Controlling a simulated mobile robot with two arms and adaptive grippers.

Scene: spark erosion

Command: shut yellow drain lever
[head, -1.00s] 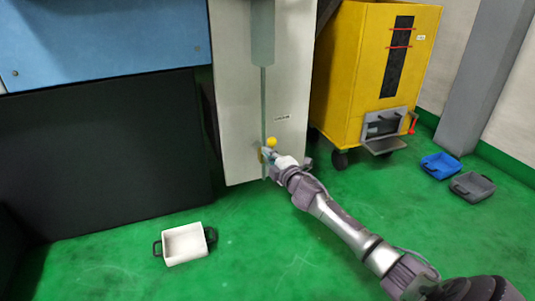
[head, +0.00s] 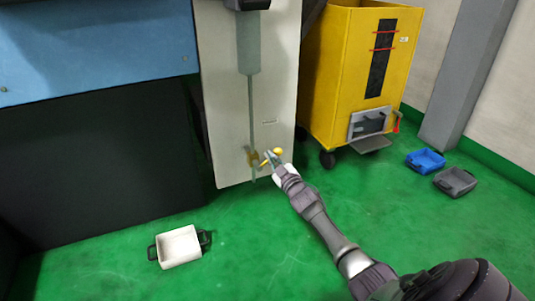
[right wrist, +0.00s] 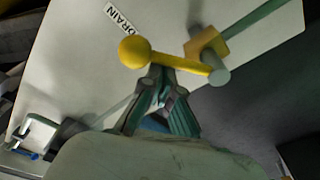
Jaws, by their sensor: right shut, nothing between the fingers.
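The yellow drain lever (head: 266,157) is on a thin vertical grey-green pipe (head: 251,105) on the front of a pale panel. Its ball knob (head: 278,151) points right and slightly up from the yellow valve body (head: 252,158). In the right wrist view the lever arm (right wrist: 180,62) runs from a grey pivot to the ball (right wrist: 135,52), beside a DRAIN label (right wrist: 120,15). My right gripper (head: 273,161) is shut and empty at the lever; its fingertips (right wrist: 160,85) are right by the arm. I cannot tell whether they touch. My left gripper is out of view.
A white tray with dark handles (head: 180,248) lies on the green floor. A yellow wheeled cabinet (head: 340,80) stands right of the pale panel (head: 222,110). Blue (head: 425,160) and grey (head: 455,181) bins lie further right. The floor below the lever is clear.

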